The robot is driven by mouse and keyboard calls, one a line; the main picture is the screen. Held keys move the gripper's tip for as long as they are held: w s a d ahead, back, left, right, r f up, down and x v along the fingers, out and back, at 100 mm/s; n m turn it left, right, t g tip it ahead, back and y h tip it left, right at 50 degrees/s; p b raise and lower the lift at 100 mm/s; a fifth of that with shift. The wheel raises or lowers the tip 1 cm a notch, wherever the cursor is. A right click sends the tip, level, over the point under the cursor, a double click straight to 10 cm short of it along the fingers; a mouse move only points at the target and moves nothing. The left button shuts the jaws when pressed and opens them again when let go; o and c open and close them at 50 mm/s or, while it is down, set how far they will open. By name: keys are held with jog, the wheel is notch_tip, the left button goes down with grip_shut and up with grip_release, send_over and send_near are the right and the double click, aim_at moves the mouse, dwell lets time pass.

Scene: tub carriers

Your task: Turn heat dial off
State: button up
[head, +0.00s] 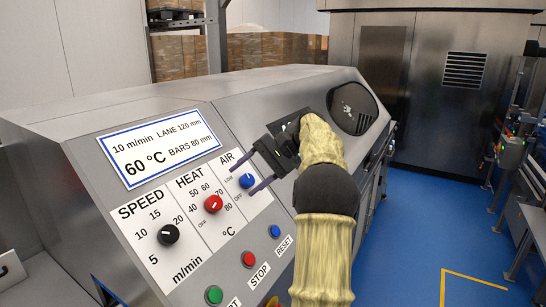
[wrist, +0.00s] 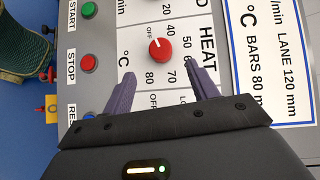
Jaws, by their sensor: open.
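The heat dial (head: 213,204) is a round red knob with a white mark, on the sloping grey control panel under the word HEAT. It also shows in the wrist view (wrist: 160,50), where the white mark appears to face the OFF label. My gripper (head: 251,166) is open, its two purple fingers spread and empty. In the head view it is over the AIR side of the panel, up and right of the heat dial. In the wrist view the fingertips (wrist: 160,73) lie either side of the dial's line, apart from it. The dial is unobstructed.
A black speed dial (head: 168,235) is left of the heat dial and a blue air dial (head: 247,181) is close on its right. Green start (head: 214,295), red stop (head: 249,258) and blue reset (head: 275,231) buttons sit below. A white display (head: 158,146) is above.

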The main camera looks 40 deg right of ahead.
jog(key=p+v, duration=0.4)
jog(key=v, duration=0.4)
dwell(0.5)
